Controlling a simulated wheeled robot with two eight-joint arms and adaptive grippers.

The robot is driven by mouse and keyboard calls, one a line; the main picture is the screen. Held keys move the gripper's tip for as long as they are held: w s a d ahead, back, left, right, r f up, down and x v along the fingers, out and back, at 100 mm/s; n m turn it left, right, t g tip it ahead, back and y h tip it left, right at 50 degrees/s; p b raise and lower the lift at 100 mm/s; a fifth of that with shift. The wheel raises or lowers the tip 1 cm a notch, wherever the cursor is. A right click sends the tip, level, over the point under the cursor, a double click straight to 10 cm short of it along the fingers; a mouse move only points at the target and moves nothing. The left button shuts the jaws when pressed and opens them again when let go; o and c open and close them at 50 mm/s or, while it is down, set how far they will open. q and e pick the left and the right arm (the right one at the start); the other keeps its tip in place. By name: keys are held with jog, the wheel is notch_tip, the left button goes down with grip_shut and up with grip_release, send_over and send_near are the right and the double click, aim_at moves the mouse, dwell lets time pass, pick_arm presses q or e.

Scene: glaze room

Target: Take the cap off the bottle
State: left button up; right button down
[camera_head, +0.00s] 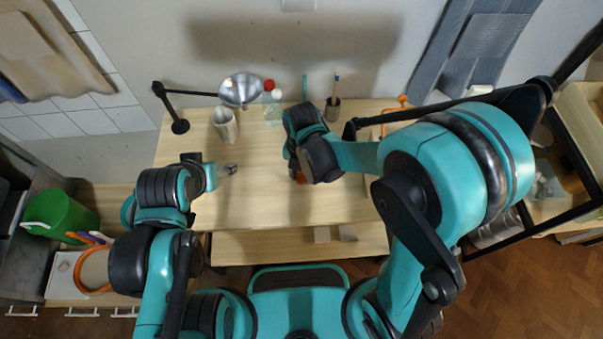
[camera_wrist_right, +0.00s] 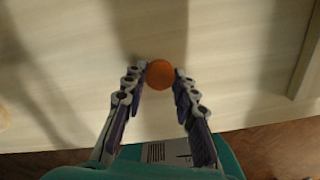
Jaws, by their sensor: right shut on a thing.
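A round orange cap (camera_wrist_right: 160,74) sits between the fingertips of my right gripper (camera_wrist_right: 160,76) in the right wrist view, and the fingers touch its sides. In the head view a bit of orange (camera_head: 300,178) shows below my right gripper, over the table. The wrist view looks down on the cap, so I cannot tell whether a bottle is under it.
A metal funnel (camera_head: 240,90) on a black stand, a pale cup (camera_head: 225,125) and a dark pencil pot (camera_head: 332,110) stand along the back of the table (camera_head: 255,205). An orange tool (camera_head: 402,101) is at the back right. The table's middle is mostly clear.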

jog(key=shift+f, duration=0.25)
jog(key=c, duration=1.2)
grip_release()
jog(key=shift+r, duration=0.15)
